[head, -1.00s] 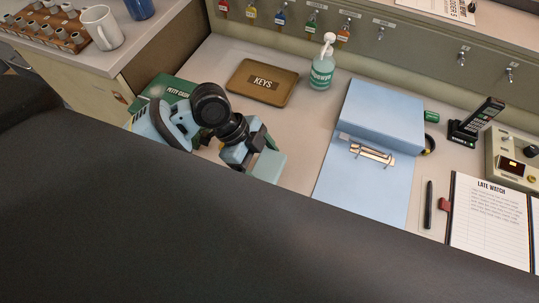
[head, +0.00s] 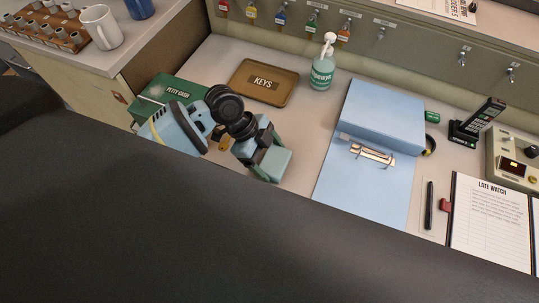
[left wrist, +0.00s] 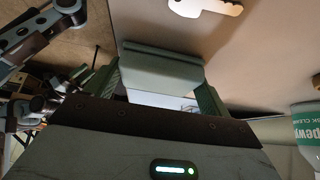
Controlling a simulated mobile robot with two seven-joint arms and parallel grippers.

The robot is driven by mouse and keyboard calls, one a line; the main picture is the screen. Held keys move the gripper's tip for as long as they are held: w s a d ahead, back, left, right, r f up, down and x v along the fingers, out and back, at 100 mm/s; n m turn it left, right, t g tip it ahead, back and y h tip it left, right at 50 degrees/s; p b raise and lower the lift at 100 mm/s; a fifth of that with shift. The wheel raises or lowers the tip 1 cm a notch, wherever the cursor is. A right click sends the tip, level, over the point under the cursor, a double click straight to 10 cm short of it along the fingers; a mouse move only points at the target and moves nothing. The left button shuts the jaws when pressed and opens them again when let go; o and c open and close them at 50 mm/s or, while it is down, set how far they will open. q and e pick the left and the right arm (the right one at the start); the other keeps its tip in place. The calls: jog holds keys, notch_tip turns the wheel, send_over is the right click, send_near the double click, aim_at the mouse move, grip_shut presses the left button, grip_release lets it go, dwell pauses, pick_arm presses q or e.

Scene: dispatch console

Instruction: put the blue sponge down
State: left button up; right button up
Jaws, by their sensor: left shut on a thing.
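The blue sponge (head: 276,163) is a pale blue-green block. My left gripper (head: 264,153) is shut on it over the desk, left of the open blue binder. In the left wrist view the sponge (left wrist: 160,70) sits between the two green fingers of the gripper (left wrist: 160,85). I cannot tell whether its underside touches the desk (head: 300,137).
A green petty cash box (head: 172,93) is behind my left arm. The blue binder (head: 365,190) lies to the right. Bare desk lies between tray and binder.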

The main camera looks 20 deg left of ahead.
pick_arm(q)
jog(key=shift+f, duration=0.1)
jog(key=o, duration=0.9)
jog(key=v, duration=1.2)
jog(key=shift+p, duration=0.3)
pick_arm(e)
jog(key=shift+w+r, duration=0.1)
jog(key=shift+r, duration=0.2)
jog(key=shift+s, duration=0.2)
